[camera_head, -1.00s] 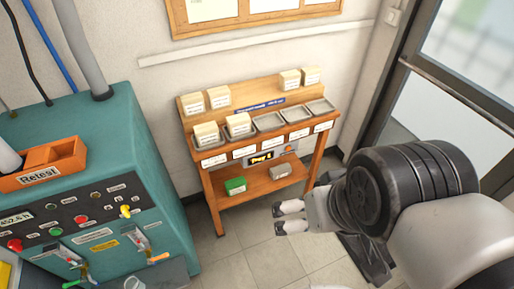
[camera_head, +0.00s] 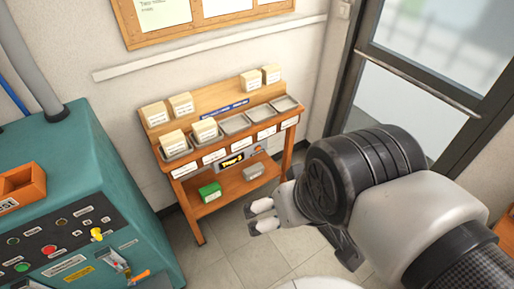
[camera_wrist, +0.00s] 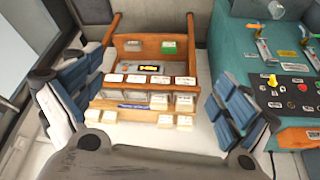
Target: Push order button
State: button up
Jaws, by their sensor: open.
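A wooden shelf stand (camera_head: 245,186) holds a grey panel with a dark display with yellow lettering (camera_head: 233,162) under its row of trays. A small orange-red spot, possibly the order button (camera_head: 257,149), shows at the panel's right end; its label is too small to read. The display also shows, upside down, in the wrist view (camera_wrist: 148,67). My gripper (camera_head: 258,216) is open and empty, in front of the stand's lower right side in the head view and apart from it. In the wrist view its blue-padded fingers (camera_wrist: 155,80) flank the stand.
A teal machine (camera_head: 105,150) with buttons, levers and an orange box (camera_head: 22,186) stands at left. Several cream boxes sit on the stand's top; a green box (camera_head: 210,191) and a grey box (camera_head: 253,172) lie on its lower shelf. A glass door (camera_head: 420,80) is at right. Floor between is clear.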

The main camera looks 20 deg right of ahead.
jog(key=shift+c, duration=0.2)
grip_shut()
dwell(1.1)
dwell(1.2)
